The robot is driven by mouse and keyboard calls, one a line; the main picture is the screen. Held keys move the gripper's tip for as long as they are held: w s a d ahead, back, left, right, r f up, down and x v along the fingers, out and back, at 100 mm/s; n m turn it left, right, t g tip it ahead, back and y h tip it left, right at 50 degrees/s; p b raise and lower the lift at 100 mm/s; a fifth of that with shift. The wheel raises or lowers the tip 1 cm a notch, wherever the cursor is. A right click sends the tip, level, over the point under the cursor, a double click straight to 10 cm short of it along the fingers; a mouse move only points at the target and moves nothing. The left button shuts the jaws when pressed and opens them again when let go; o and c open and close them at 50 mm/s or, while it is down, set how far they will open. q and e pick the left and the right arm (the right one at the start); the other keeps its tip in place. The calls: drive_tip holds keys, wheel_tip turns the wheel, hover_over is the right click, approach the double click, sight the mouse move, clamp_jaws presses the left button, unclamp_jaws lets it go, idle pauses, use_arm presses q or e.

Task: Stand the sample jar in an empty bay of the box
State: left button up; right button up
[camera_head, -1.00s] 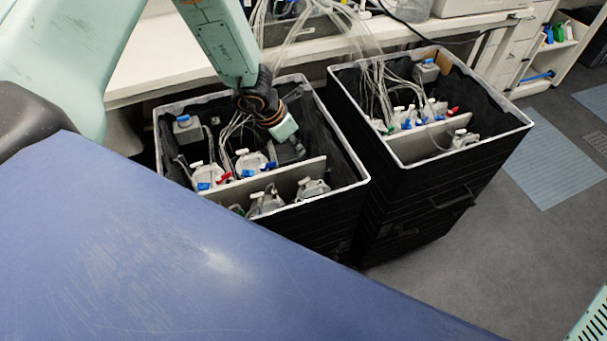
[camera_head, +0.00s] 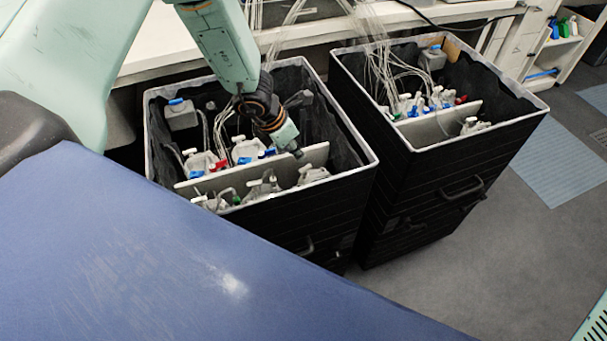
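A black fabric box (camera_head: 345,192) with a pale rim stands left of centre, split by a light grey divider (camera_head: 317,156). Several clear jars with white caps stand in it: a jar (camera_head: 311,174) and another jar (camera_head: 262,188) in front of the divider, and a jar (camera_head: 247,149) behind it. I cannot tell which one is the sample jar. My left gripper (camera_head: 298,153) points down and right over this box, its tip near the divider's right part. It is too small to show whether its fingers are open or hold anything. My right gripper is out of view.
A second black box (camera_head: 440,190) stands close on the right, with jars and tubes inside. Pale tubes (camera_head: 375,60) hang into both boxes from behind. A white bench (camera_head: 165,50) runs behind them.

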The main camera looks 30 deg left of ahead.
sight(305, 168)
use_arm(q)
drive_tip(key=x, duration=0.4)
drive_tip(key=b+x, duration=0.1)
drive_tip(key=x, duration=0.4)
drive_tip(key=shift+s+a, duration=0.1)
drive_tip(key=shift+s, duration=0.15)
clamp_jaws()
drive_tip(key=shift+w, duration=0.1)
